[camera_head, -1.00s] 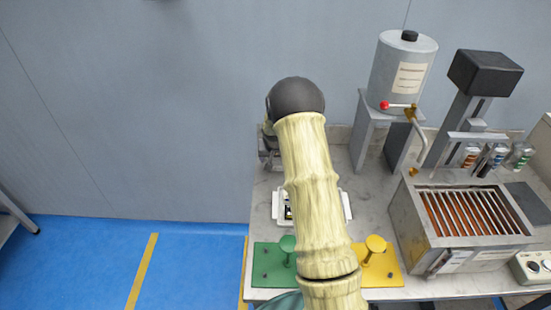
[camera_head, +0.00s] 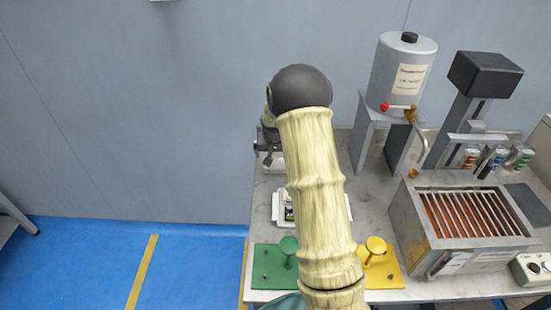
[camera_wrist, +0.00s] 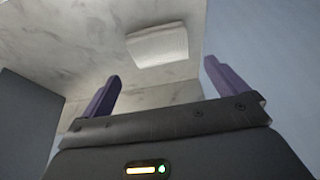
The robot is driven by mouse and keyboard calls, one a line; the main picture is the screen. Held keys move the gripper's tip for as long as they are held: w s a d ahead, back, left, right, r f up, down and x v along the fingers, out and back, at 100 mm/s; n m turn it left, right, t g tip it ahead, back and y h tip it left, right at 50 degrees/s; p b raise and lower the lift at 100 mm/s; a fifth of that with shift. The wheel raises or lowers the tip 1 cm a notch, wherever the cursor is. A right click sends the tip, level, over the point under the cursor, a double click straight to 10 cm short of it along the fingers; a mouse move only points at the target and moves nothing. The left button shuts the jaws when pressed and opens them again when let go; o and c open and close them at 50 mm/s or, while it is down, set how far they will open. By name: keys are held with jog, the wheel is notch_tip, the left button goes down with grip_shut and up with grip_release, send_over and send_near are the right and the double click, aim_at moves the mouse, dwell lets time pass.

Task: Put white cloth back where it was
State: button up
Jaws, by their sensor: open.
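The white cloth (camera_wrist: 157,45) lies as a flat, folded-looking pad on the marble worktop in the wrist view. A pale patch under my gripper in the head view, at the worktop's far left, looks like the same cloth (camera_head: 273,166). My gripper (camera_wrist: 162,74) is open, with its two purple fingers apart and nothing between them. The cloth lies beyond the fingertips, with a gap between. In the head view my gripper (camera_head: 264,150) is small and partly hidden by my arm.
A white tray (camera_head: 346,208) is mostly behind my arm. Green (camera_head: 265,264) and yellow (camera_head: 385,278) plates with knobs lie at the front. A grey canister (camera_head: 400,70) on a stand and a slotted metal box (camera_head: 440,260) occupy the right. Bare worktop (camera_head: 375,190) shows between.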

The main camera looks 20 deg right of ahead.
jog(key=v, duration=0.6)
jog(key=shift+s+r, duration=0.2)
jog(key=shift+r, duration=0.05)
jog(key=shift+a, duration=0.1)
jog(key=s+a+r+n, duration=0.1)
jog(key=s+a, duration=0.3)
jog(key=s, duration=0.5)
jog(key=s+a+r+n+g+y, duration=0.1)
jog(key=s+a, duration=0.3)
jog(key=s, duration=0.5)
jog(key=s+a+r+n, duration=0.1)
jog(key=s+a+n, duration=0.1)
jog(key=s, duration=0.7)
jog(key=shift+s+a+n+y, duration=0.3)
jog(key=shift+s+a, duration=0.1)
jog(key=shift+a, duration=0.5)
jog(key=shift+r, duration=0.1)
